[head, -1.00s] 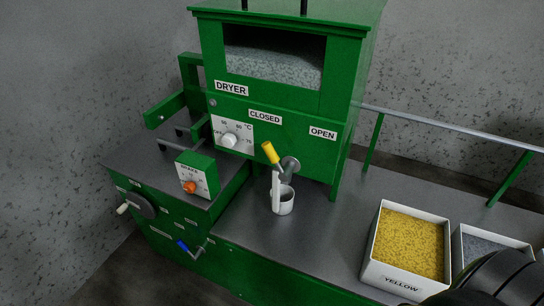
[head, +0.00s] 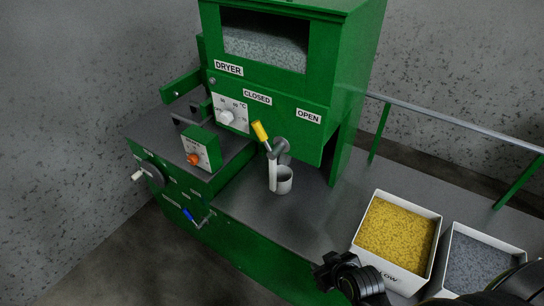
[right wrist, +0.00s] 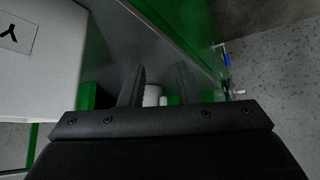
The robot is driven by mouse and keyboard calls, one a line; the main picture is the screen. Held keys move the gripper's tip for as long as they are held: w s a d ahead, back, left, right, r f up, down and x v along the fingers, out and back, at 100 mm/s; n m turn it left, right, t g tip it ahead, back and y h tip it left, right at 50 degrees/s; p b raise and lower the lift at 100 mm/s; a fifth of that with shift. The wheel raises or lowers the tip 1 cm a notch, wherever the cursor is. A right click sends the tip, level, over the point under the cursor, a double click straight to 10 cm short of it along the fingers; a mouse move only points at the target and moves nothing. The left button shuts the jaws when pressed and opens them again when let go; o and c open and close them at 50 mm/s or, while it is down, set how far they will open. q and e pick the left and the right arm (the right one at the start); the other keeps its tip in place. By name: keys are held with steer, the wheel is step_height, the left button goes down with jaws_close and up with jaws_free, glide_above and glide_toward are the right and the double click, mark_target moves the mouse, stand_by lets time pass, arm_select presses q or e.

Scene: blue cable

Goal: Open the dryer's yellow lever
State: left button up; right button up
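The green dryer (head: 228,82) stands at the back with CLOSED and OPEN labels on its front. Its yellow lever (head: 260,131) points up and left from a grey hub (head: 281,146), toward the CLOSED label. A white cup (head: 285,183) stands on the bench under the hub. My right gripper (head: 322,272) is low in the head view, at the bench's front edge, well in front of and right of the lever. In the right wrist view its two fingers (right wrist: 157,72) are apart with nothing gripped; a white object shows beyond them. My left gripper is out of view.
A white box of yellow granules (head: 397,233) sits right beside my right gripper, with a box of grey granules (head: 480,263) further right. A control box with an orange knob (head: 205,150) is left of the lever. A blue-handled crank (head: 189,215) sticks out in front.

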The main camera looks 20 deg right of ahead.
steer(key=w+a+r+n+t+y, duration=0.1)
steer(key=w+a+r+t, duration=0.25)
steer(key=r, duration=0.45)
steer(key=w+a+r+n+t, duration=0.15)
steer(key=w+r, duration=0.25)
steer(key=r, duration=0.4)
steer(key=t+y, duration=0.1)
steer(key=t, duration=0.4)
glide_toward(260, 131)
steer(key=shift+n, duration=0.45)
steer(key=w+p, duration=0.1)
steer(key=w, duration=0.2)
steer(key=w+a+p, duration=0.1)
steer(key=w+p, duration=0.1)
steer(key=w, duration=0.2)
steer(key=w+p, duration=0.2)
steer(key=w, duration=0.2)
steer(key=shift+w+a, duration=0.1)
steer(key=shift+a, duration=0.05)
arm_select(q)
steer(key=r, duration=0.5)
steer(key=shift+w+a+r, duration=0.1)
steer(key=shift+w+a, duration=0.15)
arm_select(e)
jaws_close()
